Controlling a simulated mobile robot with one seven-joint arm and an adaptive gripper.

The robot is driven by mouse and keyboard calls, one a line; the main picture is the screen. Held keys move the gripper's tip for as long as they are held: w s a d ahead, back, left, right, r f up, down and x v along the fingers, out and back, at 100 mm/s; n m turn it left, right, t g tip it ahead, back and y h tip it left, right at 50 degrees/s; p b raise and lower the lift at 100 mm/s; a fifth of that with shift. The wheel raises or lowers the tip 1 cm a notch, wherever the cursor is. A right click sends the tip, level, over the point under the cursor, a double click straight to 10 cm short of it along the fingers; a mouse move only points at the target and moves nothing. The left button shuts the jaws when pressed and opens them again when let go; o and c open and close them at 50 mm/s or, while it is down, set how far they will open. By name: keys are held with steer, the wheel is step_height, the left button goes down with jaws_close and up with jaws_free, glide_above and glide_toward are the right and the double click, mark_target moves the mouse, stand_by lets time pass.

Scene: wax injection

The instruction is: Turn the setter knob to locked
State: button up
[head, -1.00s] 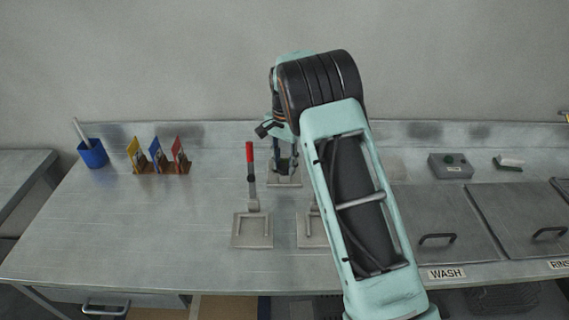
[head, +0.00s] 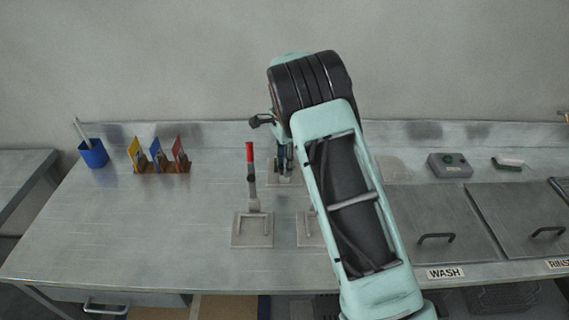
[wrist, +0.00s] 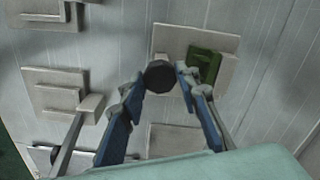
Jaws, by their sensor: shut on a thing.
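A dark round knob (wrist: 159,76) shows between the fingertips of my gripper (wrist: 161,74) in the wrist view. The gripper's blue fingers are shut on it. Behind it is a pale mounting plate (wrist: 172,40) with a green block (wrist: 203,66) on its right part. In the head view, the plate (head: 284,181) shows at the back middle of the bench, and my arm hides the knob and most of the gripper. Which way the knob points, and any locked mark, cannot be made out.
A red-handled lever (head: 251,165) stands upright on a plate at front left of the gripper; another plate (head: 308,230) is partly behind my arm. A blue cup (head: 93,154) and coloured cards (head: 158,155) stand left. A grey control box (head: 449,166) stands right.

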stand_by(0.4)
steer(key=o, duration=1.2)
steer(key=shift+c, duration=0.2)
steer(key=shift+r, duration=0.1)
step_height(320, 180, up, 12)
